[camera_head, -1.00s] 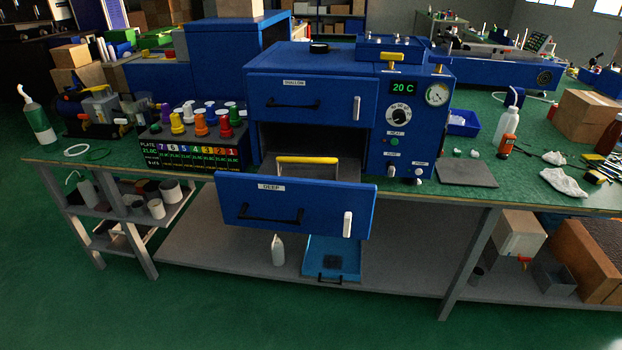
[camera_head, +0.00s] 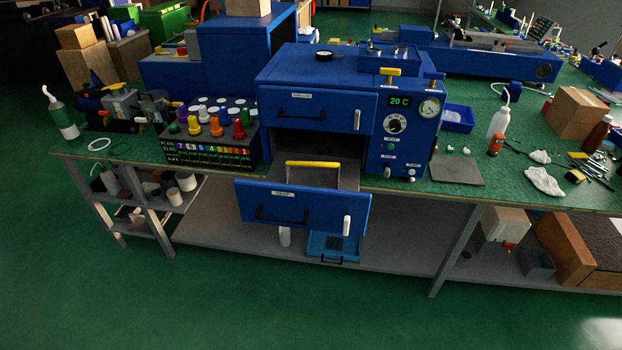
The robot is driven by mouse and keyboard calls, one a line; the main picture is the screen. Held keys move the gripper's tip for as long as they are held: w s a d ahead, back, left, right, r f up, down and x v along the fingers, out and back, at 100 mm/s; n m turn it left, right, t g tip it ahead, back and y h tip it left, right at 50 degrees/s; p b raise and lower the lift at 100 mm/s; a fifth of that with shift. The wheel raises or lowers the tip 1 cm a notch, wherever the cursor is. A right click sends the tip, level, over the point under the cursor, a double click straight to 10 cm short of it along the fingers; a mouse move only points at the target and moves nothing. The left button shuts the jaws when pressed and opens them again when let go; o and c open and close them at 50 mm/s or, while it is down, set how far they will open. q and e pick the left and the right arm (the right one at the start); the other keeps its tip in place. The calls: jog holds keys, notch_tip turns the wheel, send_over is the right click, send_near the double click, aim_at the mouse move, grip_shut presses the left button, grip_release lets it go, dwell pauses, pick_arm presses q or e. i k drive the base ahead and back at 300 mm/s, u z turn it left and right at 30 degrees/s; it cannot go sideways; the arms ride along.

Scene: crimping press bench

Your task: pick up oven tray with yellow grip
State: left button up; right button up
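The oven tray (camera_head: 332,176) lies inside the pulled-out lower drawer of the blue oven, with its yellow grip (camera_head: 313,164) standing above the drawer front. The lower drawer front (camera_head: 300,207), labelled as the deep one, has a black handle and a white latch. The blue oven (camera_head: 350,100) stands on the green bench, and its upper drawer (camera_head: 312,109) is closed. The display reads 20 C. Neither of my grippers shows in the head view. The rear part of the tray is in shadow within the oven.
A block of colored knobs (camera_head: 209,124) stands left of the oven. The open drawer overhangs the bench edge. The floor in front (camera_head: 310,305) is clear.

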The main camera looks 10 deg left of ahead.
aim_at(325, 175)
jog(key=u, duration=1.5)
jog(key=k, duration=0.1)
jog(key=z, duration=1.85)
jog(key=i, duration=0.9)
jog(key=u, duration=0.6)
